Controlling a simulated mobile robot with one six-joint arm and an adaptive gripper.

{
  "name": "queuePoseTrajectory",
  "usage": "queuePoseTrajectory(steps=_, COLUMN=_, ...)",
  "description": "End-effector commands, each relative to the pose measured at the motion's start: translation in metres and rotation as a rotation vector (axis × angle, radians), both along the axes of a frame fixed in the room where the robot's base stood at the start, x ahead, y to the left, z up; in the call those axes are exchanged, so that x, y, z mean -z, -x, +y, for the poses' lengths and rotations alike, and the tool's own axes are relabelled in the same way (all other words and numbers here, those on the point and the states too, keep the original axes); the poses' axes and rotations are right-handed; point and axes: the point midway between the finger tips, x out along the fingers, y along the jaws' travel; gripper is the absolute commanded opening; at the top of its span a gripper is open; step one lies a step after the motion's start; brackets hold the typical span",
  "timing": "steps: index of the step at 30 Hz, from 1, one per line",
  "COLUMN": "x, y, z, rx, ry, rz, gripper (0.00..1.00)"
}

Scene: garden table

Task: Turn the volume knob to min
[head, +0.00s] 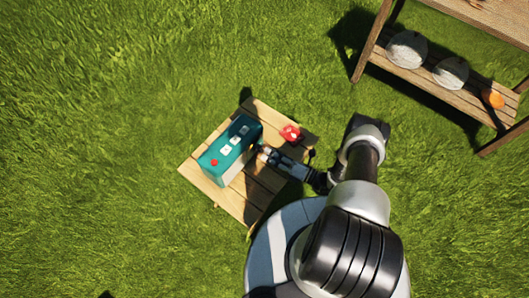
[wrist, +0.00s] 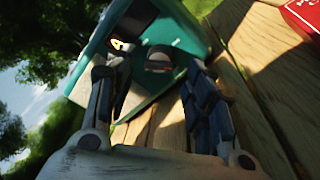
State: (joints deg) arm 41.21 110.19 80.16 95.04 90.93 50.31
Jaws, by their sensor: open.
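A teal box-shaped device (head: 240,134), which looks like the radio, stands on the small wooden table (head: 256,202). It has a red spot and white patches on top. In the wrist view its teal front (wrist: 153,84) is close and tilted in the picture. A dark round part on it, which looks like a knob (wrist: 159,60), lies between my fingertips. I cannot read its setting. My gripper (head: 264,153) is at the device's right side, and in the wrist view my gripper (wrist: 147,72) is open around the knob. I cannot tell whether the fingers touch it.
A red object (head: 290,132) lies on the table right of the device, and its corner shows in the wrist view (wrist: 304,14). A wooden shelf stand (head: 425,78) with two pale round things and an orange one is at the upper right. Grass surrounds the table.

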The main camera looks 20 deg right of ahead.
Motion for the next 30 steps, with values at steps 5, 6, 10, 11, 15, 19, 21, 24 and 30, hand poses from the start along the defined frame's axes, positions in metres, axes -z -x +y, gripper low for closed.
queuePoseTrajectory(steps=5, x=0.001, y=-0.017, z=0.017, rx=-0.004, ry=0.000, rz=0.001, gripper=0.49)
queuePoseTrajectory(steps=6, x=0.001, y=-0.019, z=0.019, rx=-0.002, ry=0.000, rz=0.001, gripper=0.49)
queuePoseTrajectory(steps=10, x=0.000, y=-0.023, z=0.023, rx=-0.001, ry=-0.001, rz=0.000, gripper=0.49)
queuePoseTrajectory(steps=11, x=0.000, y=-0.023, z=0.023, rx=-0.001, ry=0.000, rz=0.001, gripper=0.49)
queuePoseTrajectory(steps=15, x=0.000, y=-0.024, z=0.023, rx=0.000, ry=-0.001, rz=0.001, gripper=0.49)
queuePoseTrajectory(steps=19, x=0.000, y=-0.024, z=0.023, rx=0.000, ry=-0.001, rz=0.001, gripper=0.46)
queuePoseTrajectory(steps=21, x=0.000, y=-0.024, z=0.023, rx=0.000, ry=0.000, rz=0.000, gripper=0.41)
queuePoseTrajectory(steps=24, x=0.000, y=-0.024, z=0.023, rx=0.000, ry=-0.001, rz=0.001, gripper=0.35)
queuePoseTrajectory(steps=30, x=0.000, y=-0.023, z=0.023, rx=0.000, ry=-0.001, rz=0.001, gripper=0.21)
